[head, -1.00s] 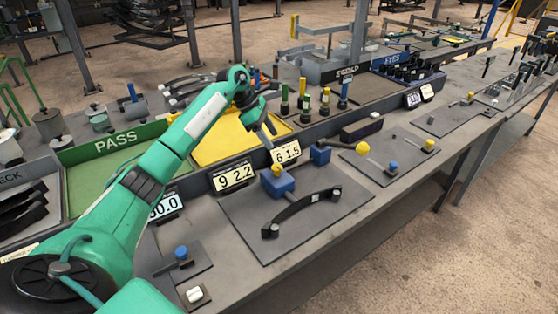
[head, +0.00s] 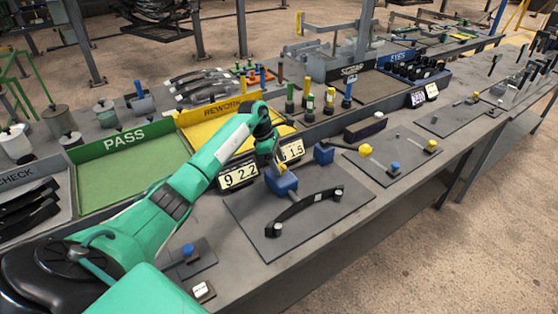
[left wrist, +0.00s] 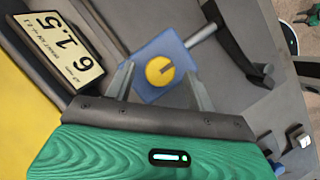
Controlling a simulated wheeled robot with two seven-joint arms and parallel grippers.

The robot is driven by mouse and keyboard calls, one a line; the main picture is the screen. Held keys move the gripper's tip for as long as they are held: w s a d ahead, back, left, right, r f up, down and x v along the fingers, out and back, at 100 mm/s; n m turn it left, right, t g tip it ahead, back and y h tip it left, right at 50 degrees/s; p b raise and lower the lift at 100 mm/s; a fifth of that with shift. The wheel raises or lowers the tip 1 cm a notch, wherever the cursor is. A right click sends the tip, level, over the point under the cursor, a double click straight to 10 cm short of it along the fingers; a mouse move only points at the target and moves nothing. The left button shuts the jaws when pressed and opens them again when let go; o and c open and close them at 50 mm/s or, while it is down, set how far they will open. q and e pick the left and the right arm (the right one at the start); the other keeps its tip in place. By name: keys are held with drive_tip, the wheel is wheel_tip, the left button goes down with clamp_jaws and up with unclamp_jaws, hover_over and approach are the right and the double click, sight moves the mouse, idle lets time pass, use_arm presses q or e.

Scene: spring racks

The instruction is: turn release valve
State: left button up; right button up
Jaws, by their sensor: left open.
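A round yellow knob with a dark slot (left wrist: 160,70) sits on a blue block (left wrist: 181,52); I take the knob to be the release valve. In the head view the blue block (head: 284,186) stands on a dark plate (head: 256,222), with the knob partly hidden by my gripper. My left gripper (head: 277,168) is right at the block, coming from above. In the left wrist view its two fingers (left wrist: 158,76) are apart, one on each side of the knob, with nothing held. I cannot tell whether they touch it. My right gripper is not in view.
A curved black bar (head: 306,209) lies on the same plate in front of the block. Number displays (head: 238,177) stand just behind. The yellow REWORK tray (head: 212,122) and green PASS tray (head: 130,165) lie behind.

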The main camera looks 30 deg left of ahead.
use_arm(q)
drive_tip(key=shift+d+f, duration=0.15)
drive_tip(key=shift+f, duration=0.3)
drive_tip(key=c, duration=1)
drive_tip(key=shift+o, duration=0.2)
